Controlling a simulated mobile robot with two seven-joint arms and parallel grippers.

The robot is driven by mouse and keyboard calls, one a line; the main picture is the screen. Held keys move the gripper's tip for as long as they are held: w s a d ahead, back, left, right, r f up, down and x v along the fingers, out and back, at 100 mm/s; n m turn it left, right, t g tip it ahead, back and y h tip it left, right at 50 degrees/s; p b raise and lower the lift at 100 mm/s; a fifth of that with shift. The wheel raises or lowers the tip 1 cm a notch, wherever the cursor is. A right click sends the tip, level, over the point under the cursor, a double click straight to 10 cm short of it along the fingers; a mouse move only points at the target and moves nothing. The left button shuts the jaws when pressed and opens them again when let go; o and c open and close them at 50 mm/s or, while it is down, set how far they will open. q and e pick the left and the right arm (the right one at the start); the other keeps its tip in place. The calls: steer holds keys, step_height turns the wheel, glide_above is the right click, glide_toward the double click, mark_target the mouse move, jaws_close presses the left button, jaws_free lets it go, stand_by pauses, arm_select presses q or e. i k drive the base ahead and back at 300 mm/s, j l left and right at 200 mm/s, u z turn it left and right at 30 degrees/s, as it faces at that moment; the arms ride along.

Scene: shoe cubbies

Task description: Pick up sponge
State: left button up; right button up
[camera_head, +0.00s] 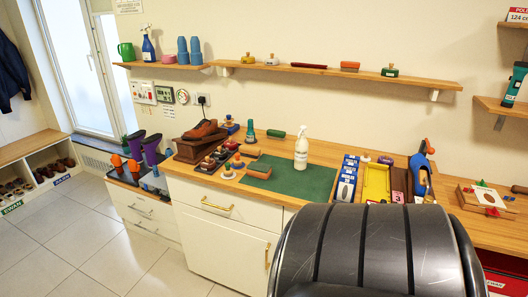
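I cannot pick out the sponge with certainty at this size. A small tan block (259,170) lies at the left edge of the green mat (300,182) on the wooden counter. A small pink item (168,59) sits on the upper left shelf, between the green mug and the blue cups. Either could be a sponge; I cannot tell. Neither of my grippers is in view.
A white spray bottle (301,148) stands on the mat. Left of it are a brown shoe (204,130) and several brushes. A yellow tray (377,183) and small boxes lie right. A large dark curved form hides the lower right. The mat's middle is clear.

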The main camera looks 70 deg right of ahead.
mark_target(260, 170)
steer(key=k+z, duration=0.15)
steer(key=z, duration=0.2)
steer(key=k+l+z, duration=0.15)
steer(key=z, duration=1.5)
